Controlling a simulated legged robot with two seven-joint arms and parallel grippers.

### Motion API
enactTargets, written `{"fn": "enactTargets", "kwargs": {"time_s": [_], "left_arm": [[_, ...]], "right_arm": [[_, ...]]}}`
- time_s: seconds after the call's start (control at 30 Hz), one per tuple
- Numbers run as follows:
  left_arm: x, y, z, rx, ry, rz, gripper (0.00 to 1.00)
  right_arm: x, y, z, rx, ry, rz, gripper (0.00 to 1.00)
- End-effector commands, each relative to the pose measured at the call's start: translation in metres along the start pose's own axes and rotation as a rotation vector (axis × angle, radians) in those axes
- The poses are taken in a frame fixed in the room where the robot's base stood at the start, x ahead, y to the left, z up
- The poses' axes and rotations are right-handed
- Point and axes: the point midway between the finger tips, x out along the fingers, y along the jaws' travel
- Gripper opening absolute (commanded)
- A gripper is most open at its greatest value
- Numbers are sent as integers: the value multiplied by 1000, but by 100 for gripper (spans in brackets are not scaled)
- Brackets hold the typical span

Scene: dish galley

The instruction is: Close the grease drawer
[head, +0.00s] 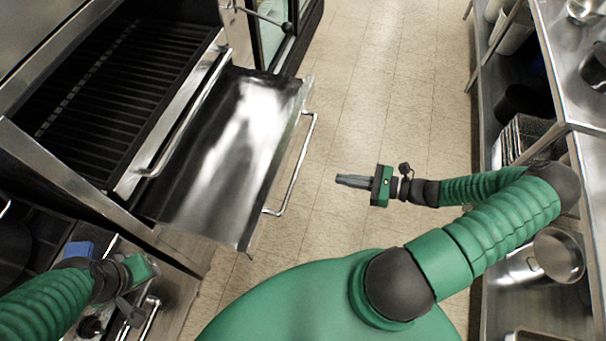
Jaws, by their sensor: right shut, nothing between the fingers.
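The grease drawer (238,135) is a wide, shallow metal tray pulled out from under the black grill at the left. Its bar handle (297,165) runs along its outer edge, over the floor. My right gripper (340,180) is shut and empty, to the right of the handle and apart from it, with its fingers pointing left toward the drawer. My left gripper (142,270) is at the lower left, near the front of the counter and apart from the drawer. Its fingers are hidden behind its green body.
The grill (115,85) has its own front bar (190,110) above the drawer. A steel shelf rack (575,90) with pots and stacked trays lines the right side, close to my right arm. The tiled floor (385,90) between is clear.

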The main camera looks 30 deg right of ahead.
Motion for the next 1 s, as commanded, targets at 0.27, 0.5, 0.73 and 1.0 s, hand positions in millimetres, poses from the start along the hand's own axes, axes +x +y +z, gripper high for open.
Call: {"fn": "enactTargets", "kwargs": {"time_s": [0.27,0.5,0.73,1.0], "left_arm": [[-5,0,-1,0,0,0,36],[-8,0,-2,0,0,0,36],[-8,0,-2,0,-1,0,36],[-8,0,-2,0,0,0,36]], "right_arm": [[63,2,1,0,-3,4,0],[104,2,0,-2,1,4,0],[114,2,-1,-3,4,3,0],[113,1,-1,-3,4,3,0]]}}
